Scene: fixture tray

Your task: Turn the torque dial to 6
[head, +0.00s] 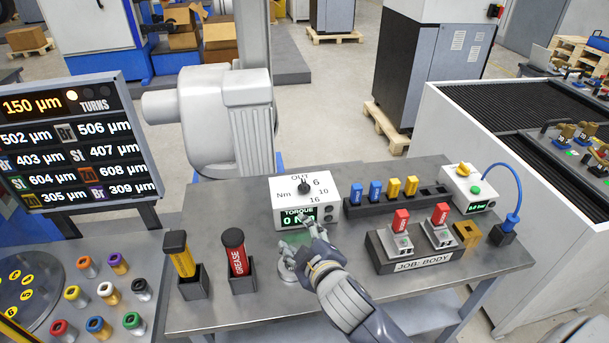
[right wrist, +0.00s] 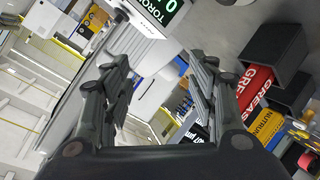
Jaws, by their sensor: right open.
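The torque unit is a white box (head: 305,201) with a small black dial (head: 304,187) on its top face. The marks OUT, 6, 10 and 16 stand around the dial, and its pointer is too small to read. The green display below shows TORQUE and 0. My right gripper (head: 298,243) is open and empty, just in front of the box's lower front and below the dial. In the right wrist view the open fingers (right wrist: 160,85) have nothing between them, and part of the box (right wrist: 158,12) shows at the top edge. My left gripper is not in view.
A yellow tube (head: 181,256) and a red grease tube (head: 236,254) stand in holders left of my gripper. A rack (head: 397,203) with blue and yellow pieces is right of the box. The JOB. BODY fixture (head: 420,262) stands right of my arm.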

